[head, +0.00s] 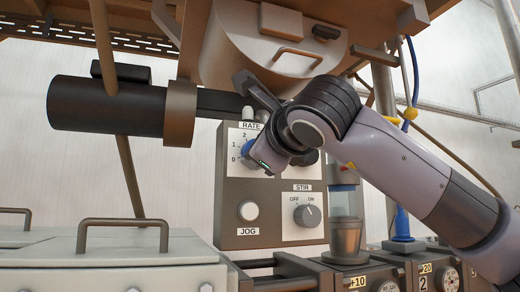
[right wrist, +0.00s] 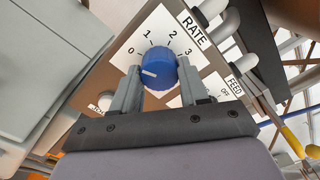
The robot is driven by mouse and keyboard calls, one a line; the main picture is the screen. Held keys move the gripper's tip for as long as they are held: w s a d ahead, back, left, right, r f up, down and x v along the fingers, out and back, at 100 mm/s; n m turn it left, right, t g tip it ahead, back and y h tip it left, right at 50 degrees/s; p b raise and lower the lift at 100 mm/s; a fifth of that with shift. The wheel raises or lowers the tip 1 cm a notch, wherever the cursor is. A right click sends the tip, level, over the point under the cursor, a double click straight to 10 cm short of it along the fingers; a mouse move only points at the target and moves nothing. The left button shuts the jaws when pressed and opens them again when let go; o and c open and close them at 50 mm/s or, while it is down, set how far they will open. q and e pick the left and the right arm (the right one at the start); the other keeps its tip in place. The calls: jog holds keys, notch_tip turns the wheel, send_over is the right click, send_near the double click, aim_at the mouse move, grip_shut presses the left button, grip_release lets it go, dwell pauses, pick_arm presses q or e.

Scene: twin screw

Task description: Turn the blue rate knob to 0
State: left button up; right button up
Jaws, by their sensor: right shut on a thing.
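The blue rate knob (right wrist: 158,68) sits on a white dial plate marked 0 to 3 under the word RATE. In the right wrist view my right gripper (right wrist: 158,86) has one finger on each side of the knob and is shut on it. The knob's white mark points left, toward the 0 side; I cannot tell whether it lines up exactly with 0. In the head view the knob (head: 249,147) is partly hidden by my right gripper (head: 262,154), which comes in from the right. My left gripper is not in view.
The grey control panel (head: 230,195) also holds a white JOG button (head: 248,211) and a STIR switch (head: 307,215) below the knob. A black cylinder (head: 105,105) juts out at the left. A lidded box with handles (head: 110,250) stands at lower left.

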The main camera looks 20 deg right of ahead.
dwell(0.3)
jog(key=o, duration=1.1)
jog(key=shift+c, duration=0.2)
jog(key=shift+s, duration=0.1)
jog(key=s+b, duration=0.1)
jog(key=s, duration=0.6)
jog(key=shift+b, duration=0.35)
